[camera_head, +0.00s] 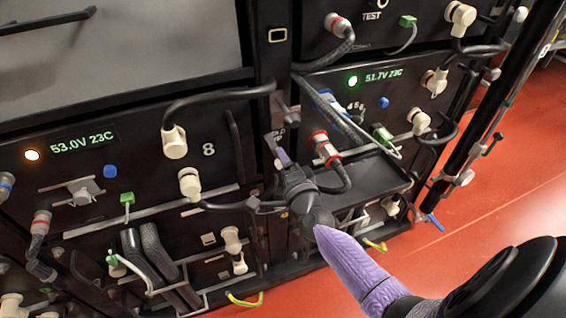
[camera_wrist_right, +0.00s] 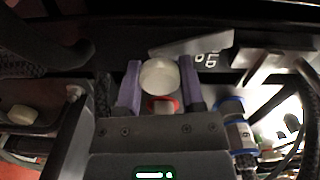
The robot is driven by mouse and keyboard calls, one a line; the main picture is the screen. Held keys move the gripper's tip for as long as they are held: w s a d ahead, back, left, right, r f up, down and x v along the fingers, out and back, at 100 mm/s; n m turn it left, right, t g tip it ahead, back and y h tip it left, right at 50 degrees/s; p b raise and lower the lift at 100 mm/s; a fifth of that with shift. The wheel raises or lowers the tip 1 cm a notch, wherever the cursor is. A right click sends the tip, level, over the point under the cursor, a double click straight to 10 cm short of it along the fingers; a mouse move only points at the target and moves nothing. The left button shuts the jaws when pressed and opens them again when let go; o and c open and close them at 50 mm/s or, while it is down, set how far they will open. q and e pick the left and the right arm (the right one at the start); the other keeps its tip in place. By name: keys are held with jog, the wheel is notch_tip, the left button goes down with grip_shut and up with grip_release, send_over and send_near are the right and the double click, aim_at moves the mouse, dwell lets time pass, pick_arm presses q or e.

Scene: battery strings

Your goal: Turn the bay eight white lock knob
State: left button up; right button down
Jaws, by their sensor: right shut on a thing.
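The bay eight panel (camera_head: 90,165) carries a figure 8, a green 53.0V 23C readout and a lit orange lamp. My right gripper (camera_head: 278,150) is at the dark post beside this panel's right edge, its purple fingers pointing up at it. In the right wrist view, my right gripper (camera_wrist_right: 161,80) is shut on a round white knob (camera_wrist_right: 159,76), one purple finger on each side. A red part shows just below the knob. In the head view the knob is hidden by the gripper. My left gripper is not in view.
A red-collared plug (camera_head: 325,148) and its cable are close to the right of my gripper. White elbow plugs (camera_head: 174,143) with black cables stand out from bay eight. A black tray (camera_head: 365,180) lies to the right. The red floor (camera_head: 500,190) is open at right.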

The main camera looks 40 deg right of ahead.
jog(key=shift+f+m, duration=0.1)
jog(key=shift+m, duration=1)
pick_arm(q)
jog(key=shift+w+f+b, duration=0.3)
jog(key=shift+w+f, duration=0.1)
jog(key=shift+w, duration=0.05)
pick_arm(e)
jog(key=shift+m, duration=0.8)
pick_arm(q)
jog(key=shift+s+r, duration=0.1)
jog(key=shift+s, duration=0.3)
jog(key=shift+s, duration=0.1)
pick_arm(e)
jog(key=shift+c, duration=1.1)
grip_release()
